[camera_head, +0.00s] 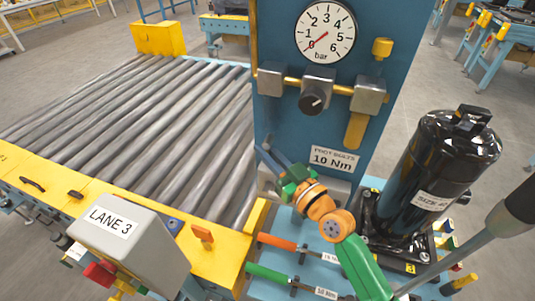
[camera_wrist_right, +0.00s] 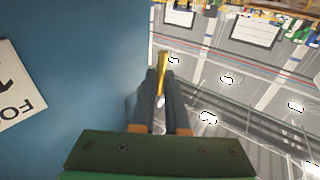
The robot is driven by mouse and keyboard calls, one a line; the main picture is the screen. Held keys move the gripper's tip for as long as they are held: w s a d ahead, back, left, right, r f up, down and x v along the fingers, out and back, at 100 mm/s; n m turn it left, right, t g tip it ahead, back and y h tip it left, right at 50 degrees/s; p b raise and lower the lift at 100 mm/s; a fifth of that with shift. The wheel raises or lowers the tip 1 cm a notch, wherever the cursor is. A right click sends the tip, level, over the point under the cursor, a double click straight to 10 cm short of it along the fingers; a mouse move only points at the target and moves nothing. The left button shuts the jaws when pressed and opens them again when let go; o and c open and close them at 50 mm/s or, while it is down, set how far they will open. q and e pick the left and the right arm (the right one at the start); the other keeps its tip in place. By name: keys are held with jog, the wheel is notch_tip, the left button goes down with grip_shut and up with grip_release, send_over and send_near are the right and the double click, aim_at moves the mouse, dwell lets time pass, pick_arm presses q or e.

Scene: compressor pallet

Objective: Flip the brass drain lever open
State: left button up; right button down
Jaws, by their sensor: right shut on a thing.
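My right gripper (camera_head: 266,153) reaches in from the lower right to the lower left edge of the blue panel (camera_head: 335,95). In the right wrist view my right gripper (camera_wrist_right: 164,88) has its dark fingers closed around a narrow brass piece, which looks like the brass drain lever (camera_wrist_right: 163,62). It stands up between the fingertips, beside the blue panel face. In the head view the held piece is hidden or too small to make out. A separate brass bar (camera_head: 356,130) hangs below a valve block on the panel. My left gripper is not in view.
A pressure gauge (camera_head: 325,32) on the panel reads near 0 bar. A black compressor (camera_head: 440,165) stands to the right. An orange-handled tool (camera_head: 278,243) and a green-handled tool (camera_head: 268,273) lie below my right gripper. A roller conveyor (camera_head: 150,125) fills the left.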

jog(key=c, duration=0.9)
grip_release()
jog(key=v, duration=0.7)
jog(key=shift+b, duration=0.3)
